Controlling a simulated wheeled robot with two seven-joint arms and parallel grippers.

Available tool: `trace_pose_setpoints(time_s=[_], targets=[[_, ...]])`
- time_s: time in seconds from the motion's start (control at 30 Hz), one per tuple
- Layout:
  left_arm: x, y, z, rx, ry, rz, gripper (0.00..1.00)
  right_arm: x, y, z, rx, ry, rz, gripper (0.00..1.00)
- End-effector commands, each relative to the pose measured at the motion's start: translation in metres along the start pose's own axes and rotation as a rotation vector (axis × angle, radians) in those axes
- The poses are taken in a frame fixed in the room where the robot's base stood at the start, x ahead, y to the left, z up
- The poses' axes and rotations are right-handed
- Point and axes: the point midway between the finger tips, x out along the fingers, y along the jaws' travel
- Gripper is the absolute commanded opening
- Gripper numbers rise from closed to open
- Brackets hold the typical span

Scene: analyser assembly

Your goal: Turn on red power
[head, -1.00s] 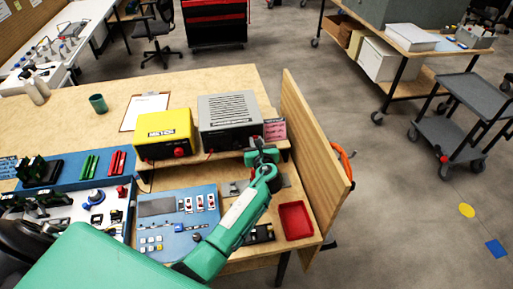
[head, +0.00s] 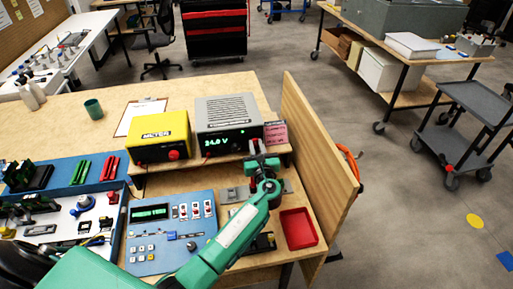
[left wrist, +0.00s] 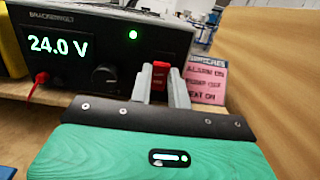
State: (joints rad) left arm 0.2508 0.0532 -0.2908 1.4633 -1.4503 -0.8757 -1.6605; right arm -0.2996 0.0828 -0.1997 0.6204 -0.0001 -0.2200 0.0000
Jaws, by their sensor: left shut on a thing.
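The grey power supply (head: 228,122) stands on the shelf beside the yellow meter. Its display reads 24.0 V, and it also shows in the left wrist view (left wrist: 90,62) with a green lamp lit. A red power switch (left wrist: 160,74) is at the right of its front face. My left gripper (head: 256,150) is at that corner. In the left wrist view its two fingers (left wrist: 160,90) stand on either side of the red switch, shut on it. The fingers hide the switch in the head view. My right gripper is not in view.
The yellow meter (head: 160,136) stands left of the supply, and a pink note (head: 275,134) is at its right. A wooden side panel (head: 318,145) rises on the right. Below are a blue control panel (head: 165,255) with a lit display and a red tray (head: 298,229).

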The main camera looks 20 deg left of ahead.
Motion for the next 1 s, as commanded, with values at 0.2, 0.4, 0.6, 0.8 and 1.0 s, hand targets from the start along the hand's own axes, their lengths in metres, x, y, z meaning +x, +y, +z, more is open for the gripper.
trace_pose_setpoints(time_s=[0.2, 0.4, 0.6, 0.8, 1.0], targets=[[0.000, 0.000, 0.000, 0.001, 0.000, 0.000, 0.40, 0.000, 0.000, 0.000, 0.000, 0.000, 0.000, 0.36], [-0.001, 0.000, 0.000, 0.000, 0.000, 0.000, 0.40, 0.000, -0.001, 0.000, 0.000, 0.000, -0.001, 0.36], [-0.019, -0.001, -0.002, -0.001, 0.001, -0.002, 0.40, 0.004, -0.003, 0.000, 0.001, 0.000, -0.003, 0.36], [-0.065, 0.000, -0.004, -0.002, 0.003, -0.002, 0.40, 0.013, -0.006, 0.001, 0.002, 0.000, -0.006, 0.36], [-0.107, 0.000, -0.003, -0.001, 0.002, -0.001, 0.40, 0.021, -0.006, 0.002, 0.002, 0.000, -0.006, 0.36]])
